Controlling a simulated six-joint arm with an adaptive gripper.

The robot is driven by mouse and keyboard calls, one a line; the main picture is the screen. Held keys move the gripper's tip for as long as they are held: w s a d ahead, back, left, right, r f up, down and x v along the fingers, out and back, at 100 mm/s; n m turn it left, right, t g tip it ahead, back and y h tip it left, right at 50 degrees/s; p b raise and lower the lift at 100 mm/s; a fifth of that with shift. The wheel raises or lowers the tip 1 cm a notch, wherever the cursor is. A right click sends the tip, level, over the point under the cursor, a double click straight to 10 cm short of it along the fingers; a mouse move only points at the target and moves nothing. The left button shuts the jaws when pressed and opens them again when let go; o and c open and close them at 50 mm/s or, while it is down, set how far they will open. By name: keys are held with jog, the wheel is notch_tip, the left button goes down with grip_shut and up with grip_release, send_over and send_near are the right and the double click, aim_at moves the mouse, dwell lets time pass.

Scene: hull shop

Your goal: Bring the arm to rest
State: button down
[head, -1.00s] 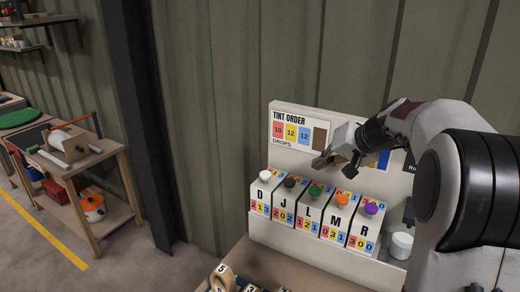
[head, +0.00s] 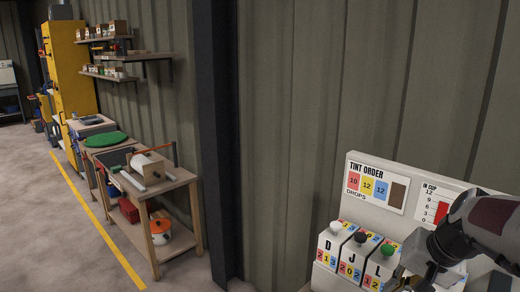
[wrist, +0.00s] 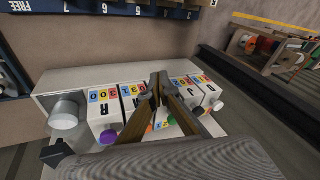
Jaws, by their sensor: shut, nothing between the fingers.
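My gripper (wrist: 159,80) shows in the wrist view with its fingertips together and nothing between them. It is above the row of lettered bottles, apart from them as far as I can tell. In the head view my arm (head: 470,230) enters at the lower right, and the fingertips are not clearly visible there. The bottles marked D (head: 328,248), J (head: 354,258) and L (head: 381,266) stand upright in a row, with white, dark and green caps. In the wrist view a purple-capped bottle (wrist: 104,120) stands near a grey-white cup (wrist: 64,116).
A tint order board (head: 378,186) stands behind the bottles. A dark steel post (head: 216,140) and a corrugated wall (head: 290,130) are to its left. A wooden workbench (head: 165,185) with a roller tool stands farther left. The floor beside the yellow line (head: 105,230) is clear.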

jog(key=s+a+n+h, duration=0.1)
jog(key=s+a, duration=0.4)
jog(key=s, duration=0.6)
jog(key=s+a+r+n+t+h, duration=0.1)
jog(key=s+a+n, duration=0.3)
jog(key=s, duration=0.7)
jog(key=shift+a+r+n, duration=0.25)
jog(key=shift+a+n, duration=0.05)
jog(key=shift+a, duration=0.9)
